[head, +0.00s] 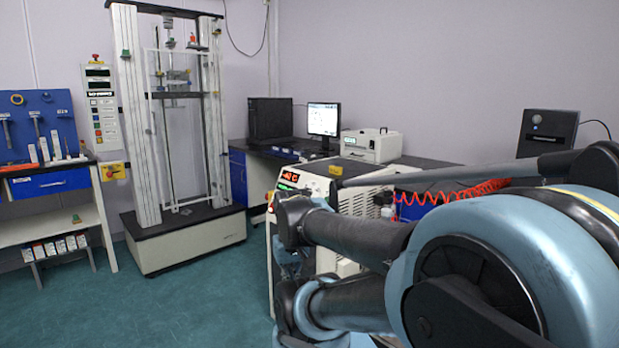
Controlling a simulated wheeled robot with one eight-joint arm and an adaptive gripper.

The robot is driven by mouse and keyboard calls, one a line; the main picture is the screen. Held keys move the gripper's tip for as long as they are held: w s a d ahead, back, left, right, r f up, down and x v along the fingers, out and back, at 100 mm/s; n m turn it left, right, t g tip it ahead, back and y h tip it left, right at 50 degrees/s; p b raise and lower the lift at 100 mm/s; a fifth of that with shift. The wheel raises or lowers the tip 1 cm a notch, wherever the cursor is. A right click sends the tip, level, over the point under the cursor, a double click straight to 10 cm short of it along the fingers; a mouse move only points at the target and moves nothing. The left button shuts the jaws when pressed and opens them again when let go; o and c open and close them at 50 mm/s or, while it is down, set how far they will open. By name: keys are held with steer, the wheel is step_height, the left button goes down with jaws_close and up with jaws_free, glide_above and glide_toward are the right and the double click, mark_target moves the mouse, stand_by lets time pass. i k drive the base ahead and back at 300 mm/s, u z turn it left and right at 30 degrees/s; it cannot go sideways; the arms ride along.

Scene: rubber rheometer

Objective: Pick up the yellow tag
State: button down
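I cannot make out for certain which thing is the yellow tag. A yellow box with a red button (113,171) is by the right end of the workbench. My arm's blue and black links fill the lower right of the head view and hide part of the instrument behind them. My gripper is not in view.
A tall testing frame (150,120) stands at the back left. A workbench (50,235) with tools is at the far left. A white instrument with a red display (308,184) is behind my arm. Green floor (190,300) is clear in front.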

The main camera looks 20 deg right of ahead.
mark_target(334, 169)
steer(key=u, duration=0.45)
steer(key=k, duration=1.15)
steer(key=u, duration=0.85)
steer(key=i, duration=1.35)
steer(key=z, duration=0.65)
steer(key=i, duration=0.9)
steer(key=z, duration=0.95)
steer(key=i, duration=0.5)
steer(key=z, duration=0.2)
